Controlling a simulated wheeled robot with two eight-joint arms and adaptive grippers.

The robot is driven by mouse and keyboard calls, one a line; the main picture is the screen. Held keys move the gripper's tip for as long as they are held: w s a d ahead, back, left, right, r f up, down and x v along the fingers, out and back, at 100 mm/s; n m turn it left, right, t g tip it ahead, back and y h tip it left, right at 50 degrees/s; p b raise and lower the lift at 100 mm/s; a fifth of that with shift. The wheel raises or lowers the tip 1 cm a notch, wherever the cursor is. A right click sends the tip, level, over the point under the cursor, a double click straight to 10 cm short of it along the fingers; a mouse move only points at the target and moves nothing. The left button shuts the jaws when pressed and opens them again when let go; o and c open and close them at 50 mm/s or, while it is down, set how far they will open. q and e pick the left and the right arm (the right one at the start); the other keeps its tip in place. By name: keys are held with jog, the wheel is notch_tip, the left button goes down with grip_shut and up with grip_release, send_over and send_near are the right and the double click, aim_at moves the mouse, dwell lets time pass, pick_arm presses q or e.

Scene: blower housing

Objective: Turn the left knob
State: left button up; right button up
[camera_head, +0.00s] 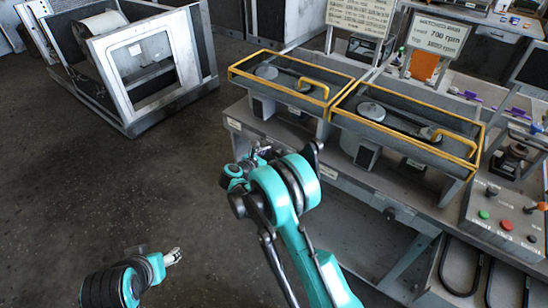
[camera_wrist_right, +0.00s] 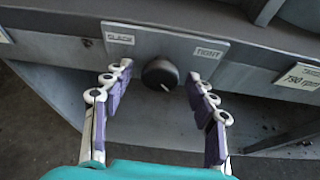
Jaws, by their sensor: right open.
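In the right wrist view a round black knob (camera_wrist_right: 160,73) sits on a grey panel between a label on its left that seems to read SLACK and one on its right reading TIGHT. Its small white mark points down and slightly right. My right gripper (camera_wrist_right: 158,82) is open, with a purple-padded finger on each side of the knob. Clear gaps show between fingers and knob. In the head view my right arm hides this knob, and the right gripper (camera_head: 262,151) shows only partly by the bench front. My left gripper (camera_head: 173,257) is low over the floor, too small to read.
Another dark knob (camera_head: 390,214) is on the bench front, to the right. Two yellow-railed belt units (camera_head: 290,78) (camera_head: 405,122) stand on the bench. A button panel (camera_head: 503,220) is at right. A grey housing frame (camera_head: 150,70) stands at back left. The floor at left is clear.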

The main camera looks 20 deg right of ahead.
jog(key=c, duration=1.2)
jog(key=shift+o, duration=0.2)
jog(key=shift+h, duration=0.3)
jog(key=n+g+h+b, duration=0.1)
jog(key=n, duration=0.2)
jog(key=shift+w+a+g, duration=0.1)
jog(key=shift+w+g, duration=0.05)
jog(key=shift+g, duration=0.15)
jog(key=n+h+b, duration=0.1)
jog(key=n, duration=0.1)
jog(key=n+g+h, duration=0.1)
jog(key=n, duration=0.1)
jog(key=shift+w+a+f+g+b, duration=0.1)
jog(key=shift+f+g+b, duration=0.05)
jog(key=shift+g+b, duration=0.2)
jog(key=n+h, duration=0.2)
jog(key=n, duration=0.2)
jog(key=shift+w+g, duration=0.1)
jog(key=shift+g, duration=0.25)
jog(key=n+h, duration=0.1)
jog(key=n, duration=0.1)
jog(key=n+h, duration=0.1)
jog(key=n, duration=0.2)
jog(key=shift+f+n, duration=0.2)
jog(key=shift+n, duration=0.1)
jog(key=shift+n+h, duration=0.3)
